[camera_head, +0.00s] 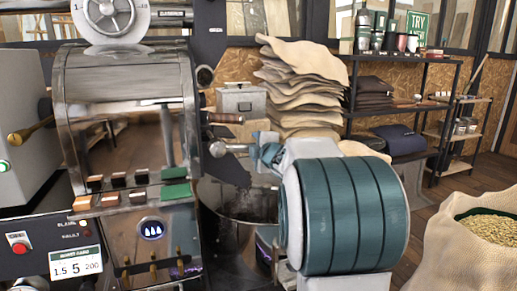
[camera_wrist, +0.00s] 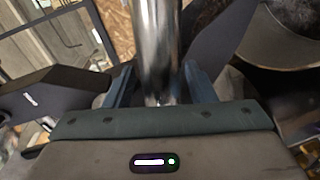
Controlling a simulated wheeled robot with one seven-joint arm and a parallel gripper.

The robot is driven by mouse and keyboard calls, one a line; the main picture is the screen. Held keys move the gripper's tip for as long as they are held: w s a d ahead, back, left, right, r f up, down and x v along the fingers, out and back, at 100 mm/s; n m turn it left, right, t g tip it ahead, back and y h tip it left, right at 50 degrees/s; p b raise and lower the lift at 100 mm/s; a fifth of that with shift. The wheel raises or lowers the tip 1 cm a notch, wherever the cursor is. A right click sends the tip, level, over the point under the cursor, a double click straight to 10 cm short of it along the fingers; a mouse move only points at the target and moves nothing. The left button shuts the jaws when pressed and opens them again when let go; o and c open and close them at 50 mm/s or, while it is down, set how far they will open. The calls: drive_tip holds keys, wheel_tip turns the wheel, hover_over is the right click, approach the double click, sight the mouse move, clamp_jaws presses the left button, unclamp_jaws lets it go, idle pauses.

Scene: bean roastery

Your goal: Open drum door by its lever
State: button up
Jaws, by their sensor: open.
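My gripper (camera_head: 264,154), teal, is at the lever's right end. In the wrist view a shiny metal bar (camera_wrist: 155,42), apparently the lever, runs between my two fingers (camera_wrist: 157,88). My gripper is open, one finger on each side of the bar. Contact cannot be told. A dark plate (camera_wrist: 216,42), likely the door, shows beside the bar.
The roaster (camera_head: 128,90) fills the left, with another wooden-handled lever (camera_head: 224,118) just above. The cooling bin (camera_head: 238,205) lies below my gripper. Stacked sacks (camera_head: 298,90) and a shelf (camera_head: 400,105) stand behind. A bean sack (camera_head: 455,250) is at the right.

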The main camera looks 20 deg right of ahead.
drive_tip(key=s+r+p, duration=0.2)
drive_tip(key=s, duration=1.1)
drive_tip(key=shift+s+a, duration=0.35)
drive_tip(key=shift+r, duration=0.1)
drive_tip(key=s+a+m+g+p, duration=0.6)
drive_tip(key=s+a+m+p, duration=0.2)
drive_tip(key=s+p, duration=0.2)
drive_tip(key=s+a+r+m+g+p, duration=0.1)
drive_tip(key=s+a+m+g+p, duration=0.6)
drive_tip(key=s+p, duration=0.3)
drive_tip(key=s+a, duration=0.1)
drive_tip(key=s, duration=0.2)
drive_tip(key=shift+a+m+y+p, duration=0.35)
drive_tip(key=shift+m+y+p, duration=0.05)
